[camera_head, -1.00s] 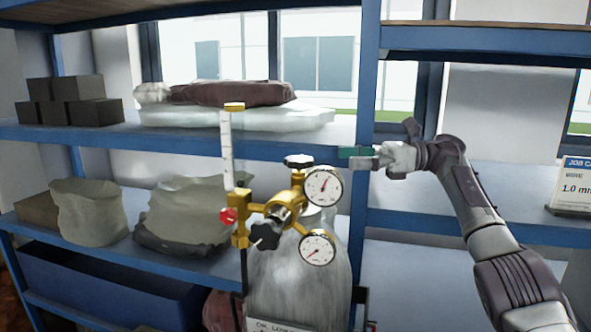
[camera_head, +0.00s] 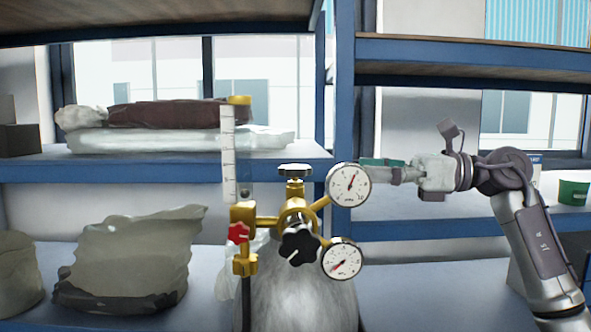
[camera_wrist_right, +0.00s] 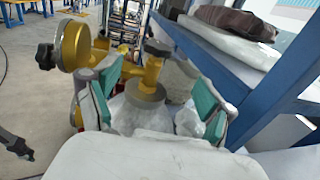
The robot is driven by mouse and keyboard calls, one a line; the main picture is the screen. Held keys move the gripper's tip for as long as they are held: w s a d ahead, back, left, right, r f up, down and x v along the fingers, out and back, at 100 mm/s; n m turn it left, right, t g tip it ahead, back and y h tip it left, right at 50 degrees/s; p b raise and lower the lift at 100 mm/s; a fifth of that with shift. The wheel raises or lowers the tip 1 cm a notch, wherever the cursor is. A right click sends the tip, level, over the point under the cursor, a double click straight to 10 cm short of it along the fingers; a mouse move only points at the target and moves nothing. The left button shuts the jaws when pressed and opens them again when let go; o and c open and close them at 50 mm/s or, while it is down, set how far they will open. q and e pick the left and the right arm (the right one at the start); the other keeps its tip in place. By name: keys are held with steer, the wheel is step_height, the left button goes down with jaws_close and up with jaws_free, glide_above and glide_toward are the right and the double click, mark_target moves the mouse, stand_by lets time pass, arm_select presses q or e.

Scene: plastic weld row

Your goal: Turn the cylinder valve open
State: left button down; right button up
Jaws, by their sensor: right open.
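The grey gas cylinder (camera_head: 295,300) stands upright with a brass valve and regulator (camera_head: 297,217) on top. The black cylinder valve knob (camera_head: 295,170) sits uppermost; it also shows in the right wrist view (camera_wrist_right: 157,47). A black star knob (camera_head: 299,244), a red knob (camera_head: 238,233) and two round gauges, upper (camera_head: 348,185) and lower (camera_head: 342,258), are on the regulator. My right gripper (camera_head: 385,166) is right of the valve knob, its fingertips partly hidden behind the upper gauge. In the right wrist view its green-padded fingers (camera_wrist_right: 152,88) are apart and empty, with the knob beyond them. My left gripper is not in view.
Blue shelving (camera_head: 150,168) stands behind the cylinder, with wrapped bundles (camera_head: 180,115) and sacks (camera_head: 130,260) at left. A blue shelf post (camera_head: 343,100) rises behind the regulator. A clear flow tube (camera_head: 228,155) stands left of the valve knob. A green pot (camera_head: 574,191) is at far right.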

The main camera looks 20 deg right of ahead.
mark_target(297, 167)
steer(key=p+x, duration=0.4)
steer(key=x, duration=0.7)
steer(key=shift+a+r, duration=0.15)
steer(key=shift+a, duration=0.1)
steer(key=shift+w+a, duration=0.2)
steer(key=shift+a, duration=0.1)
steer(key=c, duration=1.2)
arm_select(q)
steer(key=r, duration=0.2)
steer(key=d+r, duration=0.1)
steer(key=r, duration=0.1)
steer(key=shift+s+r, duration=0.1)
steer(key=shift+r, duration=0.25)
arm_select(e)
steer(key=shift+o, duration=0.2)
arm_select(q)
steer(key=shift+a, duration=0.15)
